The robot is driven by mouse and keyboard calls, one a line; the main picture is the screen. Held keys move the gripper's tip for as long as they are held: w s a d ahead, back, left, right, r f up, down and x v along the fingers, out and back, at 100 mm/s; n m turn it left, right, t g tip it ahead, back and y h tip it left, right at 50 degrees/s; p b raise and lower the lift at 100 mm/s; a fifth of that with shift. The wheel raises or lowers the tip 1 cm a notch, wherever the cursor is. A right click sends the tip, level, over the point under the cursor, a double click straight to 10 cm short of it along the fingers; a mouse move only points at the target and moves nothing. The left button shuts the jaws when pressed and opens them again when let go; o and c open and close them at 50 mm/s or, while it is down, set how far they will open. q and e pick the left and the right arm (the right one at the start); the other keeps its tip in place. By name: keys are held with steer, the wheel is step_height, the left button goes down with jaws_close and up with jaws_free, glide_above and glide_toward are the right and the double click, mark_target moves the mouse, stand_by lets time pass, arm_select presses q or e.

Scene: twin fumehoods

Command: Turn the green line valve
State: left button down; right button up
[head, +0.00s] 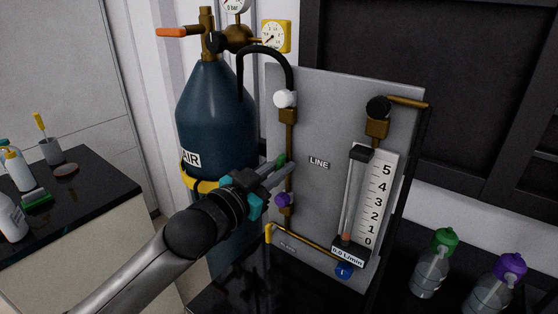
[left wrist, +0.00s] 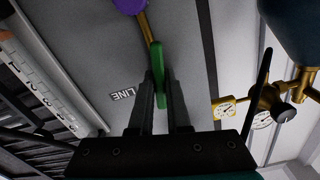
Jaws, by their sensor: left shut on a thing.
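The green line valve handle (head: 281,160) sits on the brass pipe of the grey panel, left of the LINE label (head: 319,162). In the left wrist view the green handle (left wrist: 159,62) is a flat lever between my two dark fingers. My left gripper (head: 284,170) reaches in from the lower left and is shut on this handle. It also shows in the left wrist view (left wrist: 160,88). The fingers hide part of the handle and the valve body in the head view. My right gripper is in neither view.
A purple knob (head: 283,199) is just below my fingers, and a white knob (head: 286,98) above. A flowmeter (head: 354,200) labelled 0.0 L/min stands right. The blue AIR cylinder (head: 215,115) is close behind my gripper. Capped bottles (head: 432,270) stand at lower right.

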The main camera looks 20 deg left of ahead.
arm_select(q)
steer(key=m+p, duration=0.2)
steer(key=m, duration=0.1)
steer(key=shift+d+m, duration=0.1)
steer(key=shift+m, duration=0.3)
steer(key=m+p, duration=0.2)
steer(key=m, duration=0.1)
steer(key=shift+d+f+m, duration=0.1)
steer(key=shift+m, duration=0.2)
steer(key=m+p, duration=0.2)
steer(key=m, duration=0.1)
steer(key=shift+s+f+m, duration=0.1)
steer(key=shift+m, duration=0.2)
steer(key=shift+d+f+m+p, duration=0.15)
steer(key=shift+m+p, duration=0.45)
steer(key=shift+m, duration=1.6)
steer(key=shift+f, duration=0.1)
steer(key=c, duration=0.9)
jaws_free()
